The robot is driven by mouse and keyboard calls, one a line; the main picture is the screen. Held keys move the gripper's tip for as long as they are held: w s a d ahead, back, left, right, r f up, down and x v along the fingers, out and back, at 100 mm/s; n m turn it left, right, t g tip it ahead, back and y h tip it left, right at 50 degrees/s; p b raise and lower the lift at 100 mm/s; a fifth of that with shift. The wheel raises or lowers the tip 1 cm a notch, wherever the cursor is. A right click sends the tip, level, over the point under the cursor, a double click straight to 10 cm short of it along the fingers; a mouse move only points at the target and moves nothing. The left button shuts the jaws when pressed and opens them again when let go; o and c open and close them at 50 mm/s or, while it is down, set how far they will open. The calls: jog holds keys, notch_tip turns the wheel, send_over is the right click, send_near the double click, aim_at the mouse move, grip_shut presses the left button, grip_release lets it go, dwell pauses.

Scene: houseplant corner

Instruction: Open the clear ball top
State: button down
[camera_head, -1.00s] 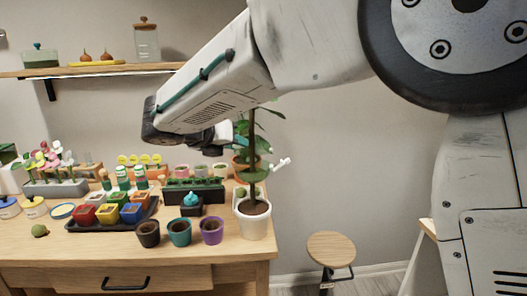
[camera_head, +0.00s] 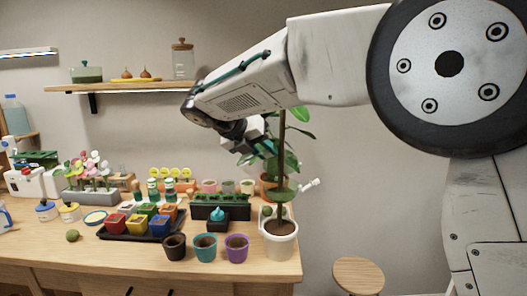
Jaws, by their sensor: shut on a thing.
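I cannot pick out a clear ball top for certain. A small pale object with green in it (camera_head: 267,211) shows behind the white pot at the table's right end, partly hidden by the potted plant (camera_head: 281,244). My gripper (camera_head: 262,148) is above the back right of the table, among the plant's leaves and left of its stem. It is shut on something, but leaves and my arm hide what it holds.
The tall plant stem stands close to my gripper. A black tray of coloured pots (camera_head: 142,238) and three loose pots (camera_head: 206,247) fill the table front. A shelf (camera_head: 130,87) hangs behind. A stool (camera_head: 358,276) stands at right.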

jog(key=c, duration=1.2)
grip_release()
jog(key=shift+f, duration=0.1)
jog(key=shift+o, duration=0.2)
